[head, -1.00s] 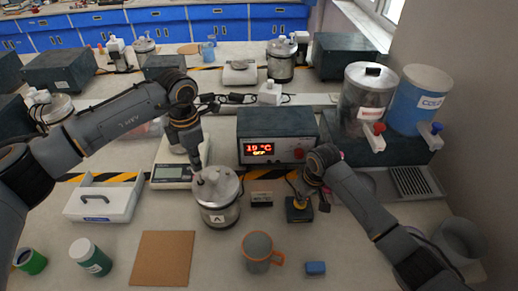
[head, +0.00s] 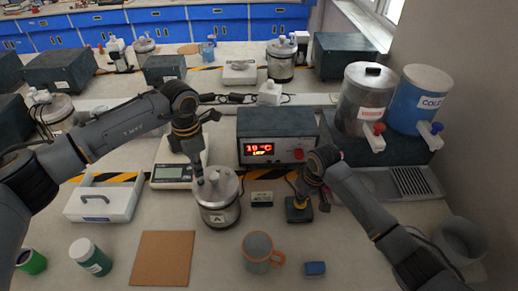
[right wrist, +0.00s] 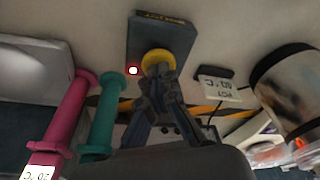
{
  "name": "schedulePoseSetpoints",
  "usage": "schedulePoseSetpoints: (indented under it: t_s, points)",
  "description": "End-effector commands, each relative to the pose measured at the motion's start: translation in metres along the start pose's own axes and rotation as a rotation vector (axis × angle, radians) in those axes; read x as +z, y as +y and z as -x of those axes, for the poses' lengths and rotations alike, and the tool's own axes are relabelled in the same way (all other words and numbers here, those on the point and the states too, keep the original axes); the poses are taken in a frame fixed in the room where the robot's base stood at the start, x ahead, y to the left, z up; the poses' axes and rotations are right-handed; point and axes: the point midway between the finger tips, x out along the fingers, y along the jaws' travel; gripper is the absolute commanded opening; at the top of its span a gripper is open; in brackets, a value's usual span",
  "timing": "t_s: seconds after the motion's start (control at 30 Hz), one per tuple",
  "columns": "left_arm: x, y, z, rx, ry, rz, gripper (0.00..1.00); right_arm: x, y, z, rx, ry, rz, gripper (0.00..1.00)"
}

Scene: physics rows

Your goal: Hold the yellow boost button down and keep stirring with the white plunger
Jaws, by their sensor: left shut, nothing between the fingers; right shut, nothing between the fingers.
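A steel pot marked A (head: 219,214) stands in the middle of the bench. My left gripper (head: 200,182) is shut, pointing down at the left part of its lid; contact is unclear. A small pale knob (head: 213,177) on the lid may be the white plunger's top. The yellow boost button (head: 300,203) sits on a dark box (head: 299,214) right of the pot. My right gripper (head: 296,195) is shut with its tips at the button. In the right wrist view, the shut fingers (right wrist: 158,70) meet the yellow button (right wrist: 155,57), and a small light glows beside it.
A heater box (head: 277,137) with a lit 19 °C display stands behind the pot. A scale (head: 171,175) and white caddy (head: 103,204) are left. Pink and green handles (right wrist: 66,125) show in the right wrist view.

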Motion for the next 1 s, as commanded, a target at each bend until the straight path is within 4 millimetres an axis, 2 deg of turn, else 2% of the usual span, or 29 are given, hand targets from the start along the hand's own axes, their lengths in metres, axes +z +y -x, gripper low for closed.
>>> schedulePoseSetpoints:
  t_s: [0.27, 0.47, 0.83, 1.0]
  points:
    - [0.0, -0.001, -0.015, -0.001, 0.001, -0.001, 0.0, 0.001, 0.0, -0.001, 0.0, -0.002, 0.0, 0.0]
    - [0.0, 0.0, -0.013, 0.0, 0.0, -0.001, 0.0, 0.001, 0.0, -0.001, 0.0, -0.002, 0.0, 0.0]
    - [0.0, 0.0, 0.018, 0.0, -0.001, 0.0, 0.0, 0.001, 0.0, -0.001, 0.0, -0.002, 0.0, 0.0]
    - [0.0, 0.0, 0.025, -0.001, 0.0, 0.0, 0.0, 0.001, 0.0, -0.001, 0.0, -0.002, 0.0, 0.0]
